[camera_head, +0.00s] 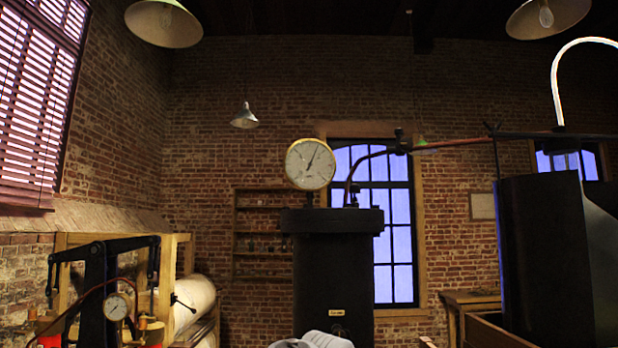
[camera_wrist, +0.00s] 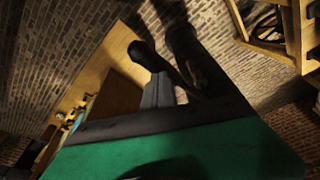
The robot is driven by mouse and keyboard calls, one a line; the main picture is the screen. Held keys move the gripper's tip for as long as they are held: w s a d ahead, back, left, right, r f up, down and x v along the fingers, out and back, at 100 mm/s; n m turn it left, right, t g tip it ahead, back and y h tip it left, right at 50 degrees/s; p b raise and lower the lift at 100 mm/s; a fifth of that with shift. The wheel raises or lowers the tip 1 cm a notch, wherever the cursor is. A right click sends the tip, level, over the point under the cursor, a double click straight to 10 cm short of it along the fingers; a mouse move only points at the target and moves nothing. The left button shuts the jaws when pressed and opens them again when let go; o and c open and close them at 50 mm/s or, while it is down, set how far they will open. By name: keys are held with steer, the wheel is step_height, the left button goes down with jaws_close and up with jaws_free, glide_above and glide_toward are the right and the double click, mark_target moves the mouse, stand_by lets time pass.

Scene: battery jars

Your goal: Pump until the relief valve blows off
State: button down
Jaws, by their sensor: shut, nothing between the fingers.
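A large round brass-rimmed gauge (camera_head: 310,164) stands on a black cylinder (camera_head: 333,265) in the head view; its needle points up and slightly right. A copper pipe (camera_head: 440,145) runs from the cylinder top to the right, with a small black fitting (camera_head: 401,141) on it. I cannot tell which part is the relief valve. At lower left is a black lever frame (camera_head: 100,275) with a small gauge (camera_head: 116,307). In the wrist view my gripper (camera_wrist: 158,90) shows as grey fingers close together, empty, beside a dark rounded bar (camera_wrist: 148,56). I cannot tell whether they touch.
A green surface with a dark edge (camera_wrist: 190,150) fills the bottom of the wrist view. A large black box (camera_head: 545,260) stands at right in the head view. Wall shelves (camera_head: 262,232) and a window (camera_head: 392,235) are behind. A white roll (camera_head: 193,302) lies at left.

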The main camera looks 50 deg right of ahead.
step_height(320, 180, down, 14)
steer(key=b, duration=1.2)
step_height(320, 180, up, 15)
steer(key=p, duration=1.5)
steer(key=shift+r, duration=0.15)
steer(key=shift+f, duration=0.3)
step_height(320, 180, down, 15)
steer(key=b, duration=1.4)
step_height(320, 180, up, 15)
steer(key=p, duration=1.5)
steer(key=shift+r, duration=0.2)
steer(key=shift+f, duration=0.25)
